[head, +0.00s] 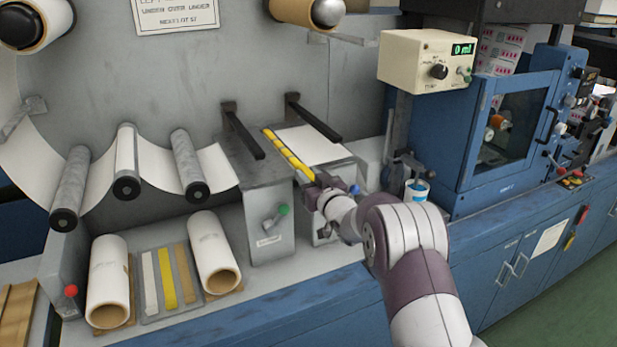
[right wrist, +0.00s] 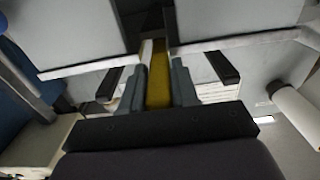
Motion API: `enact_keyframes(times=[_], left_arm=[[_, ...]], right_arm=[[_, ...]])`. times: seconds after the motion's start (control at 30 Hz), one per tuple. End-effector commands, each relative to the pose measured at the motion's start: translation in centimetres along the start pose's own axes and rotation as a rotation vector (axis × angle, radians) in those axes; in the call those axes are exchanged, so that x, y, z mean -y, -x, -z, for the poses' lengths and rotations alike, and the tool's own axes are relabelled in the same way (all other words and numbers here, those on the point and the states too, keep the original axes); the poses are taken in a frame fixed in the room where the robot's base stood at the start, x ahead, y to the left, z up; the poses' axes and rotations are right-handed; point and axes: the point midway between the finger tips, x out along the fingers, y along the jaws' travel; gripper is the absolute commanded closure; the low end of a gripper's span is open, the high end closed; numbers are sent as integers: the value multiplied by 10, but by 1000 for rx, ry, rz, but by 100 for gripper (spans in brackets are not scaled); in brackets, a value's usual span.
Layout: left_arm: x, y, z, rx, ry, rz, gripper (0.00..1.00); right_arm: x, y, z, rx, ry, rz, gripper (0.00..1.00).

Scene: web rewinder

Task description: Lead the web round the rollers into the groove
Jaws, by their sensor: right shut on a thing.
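The white web (head: 35,155) comes in from the left and passes under the left roller (head: 70,188), over the middle roller (head: 124,182) and under the right roller (head: 187,163). Its right part (head: 216,168) reaches the left edge of the grey block (head: 256,185). My right gripper (head: 318,187) is at the front of the block's top, shut on a yellow strip (head: 287,152) that lies along the gap between its two plates. The strip shows between the fingers in the right wrist view (right wrist: 158,75). The groove itself is largely hidden. My left gripper is not in view.
Two dark bars (head: 243,132) (head: 313,118) stick out above the block. A white sheet (head: 300,143) lies on the right plate. Two paper rolls (head: 107,275) (head: 213,250) flank a tray of strips (head: 145,308). A control box (head: 405,62) stands at the right.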

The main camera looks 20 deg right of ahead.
Motion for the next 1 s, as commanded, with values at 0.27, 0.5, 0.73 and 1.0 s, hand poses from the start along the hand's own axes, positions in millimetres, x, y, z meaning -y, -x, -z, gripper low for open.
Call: enact_keyframes(times=[0.27,0.5,0.73,1.0], left_arm=[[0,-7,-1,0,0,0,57],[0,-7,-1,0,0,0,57],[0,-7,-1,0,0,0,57],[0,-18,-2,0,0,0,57]], right_arm=[[-2,0,-9,-1,0,0,100],[-2,0,-8,-1,0,0,41],[-2,0,-9,1,0,0,41],[-3,36,-11,0,-1,-3,41]])
